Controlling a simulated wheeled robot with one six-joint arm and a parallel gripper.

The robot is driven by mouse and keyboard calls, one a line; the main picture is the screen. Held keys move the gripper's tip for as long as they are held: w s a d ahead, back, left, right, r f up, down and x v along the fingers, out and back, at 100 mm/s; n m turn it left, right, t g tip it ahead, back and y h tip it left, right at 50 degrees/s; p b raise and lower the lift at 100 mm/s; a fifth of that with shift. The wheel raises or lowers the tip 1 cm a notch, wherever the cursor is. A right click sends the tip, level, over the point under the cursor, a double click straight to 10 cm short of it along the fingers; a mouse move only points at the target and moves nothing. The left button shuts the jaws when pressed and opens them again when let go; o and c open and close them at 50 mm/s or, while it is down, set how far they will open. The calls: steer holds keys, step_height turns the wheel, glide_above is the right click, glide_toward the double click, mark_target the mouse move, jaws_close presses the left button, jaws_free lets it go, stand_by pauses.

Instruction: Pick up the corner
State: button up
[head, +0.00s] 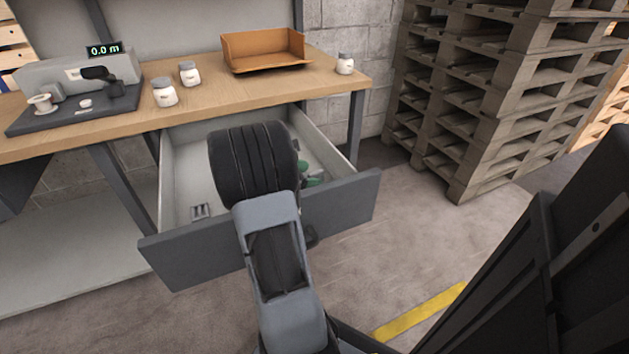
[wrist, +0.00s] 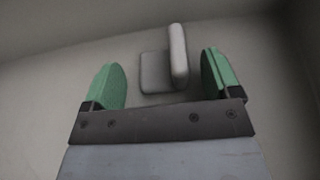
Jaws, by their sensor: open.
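The corner (wrist: 178,58) is a pale grey L-shaped piece with one flat leg and one raised leg. In the wrist view it lies on the light drawer floor, between and slightly beyond my fingertips. My gripper (wrist: 163,80) is open, with a green pad on each side of the corner and visible gaps to both. In the head view my gripper (head: 309,176) reaches down into the open drawer (head: 350,200), at its right side. My arm covers much of the drawer there, and I cannot make out the corner clearly in that view.
A small grey part (head: 200,211) lies at the drawer's front left. Above is the wooden bench (head: 215,98) with an orange tray (head: 265,52), several white jars (head: 164,93) and a measuring device (head: 75,85). Stacked pallets (head: 490,100) stand at right.

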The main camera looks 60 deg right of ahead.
steer(key=shift+c, duration=0.5)
steer(key=c, duration=0.9)
